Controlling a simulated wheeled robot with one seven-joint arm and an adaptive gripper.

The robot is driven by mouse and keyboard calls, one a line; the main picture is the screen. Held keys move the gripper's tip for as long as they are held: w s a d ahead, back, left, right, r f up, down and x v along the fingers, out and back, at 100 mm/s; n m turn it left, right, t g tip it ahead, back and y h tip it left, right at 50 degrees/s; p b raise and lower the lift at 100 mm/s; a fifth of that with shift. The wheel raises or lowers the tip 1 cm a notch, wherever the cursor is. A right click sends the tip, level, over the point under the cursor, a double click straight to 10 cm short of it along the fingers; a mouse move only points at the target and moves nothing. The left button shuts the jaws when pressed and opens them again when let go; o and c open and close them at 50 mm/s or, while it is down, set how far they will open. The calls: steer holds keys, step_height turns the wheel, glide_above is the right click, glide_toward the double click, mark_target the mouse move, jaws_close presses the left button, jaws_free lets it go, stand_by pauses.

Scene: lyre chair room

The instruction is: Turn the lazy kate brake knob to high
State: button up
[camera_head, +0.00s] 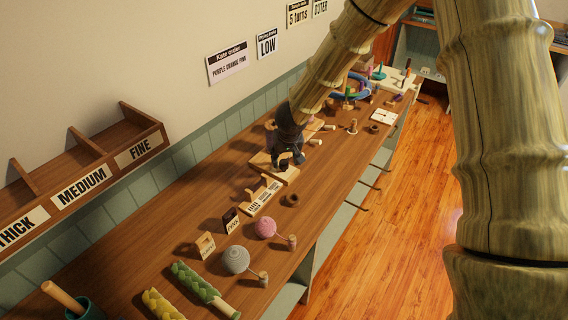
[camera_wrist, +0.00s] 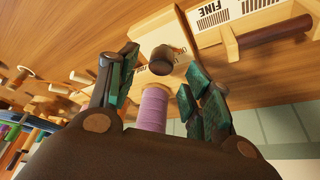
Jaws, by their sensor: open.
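The lazy kate appears to be the pale wooden stand (camera_head: 286,174) on the long bench, partly hidden under my gripper (camera_head: 288,158). In the wrist view, a dark round-topped knob (camera_wrist: 162,58) stands out from a pale lettered board (camera_wrist: 146,78). My gripper (camera_wrist: 160,84) is open, with its teal-padded fingers on either side of the space near the knob. No contact with the knob is clear. A pink-purple spool (camera_wrist: 153,108) shows between the fingers, nearer the palm. The knob's setting cannot be read.
A card (camera_head: 268,43) on the wall reads LOW. A labelled shelf (camera_head: 95,175) is at left.

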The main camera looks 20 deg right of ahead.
mark_target(284, 162)
steer(key=shift+x, duration=1.85)
steer(key=c, duration=1)
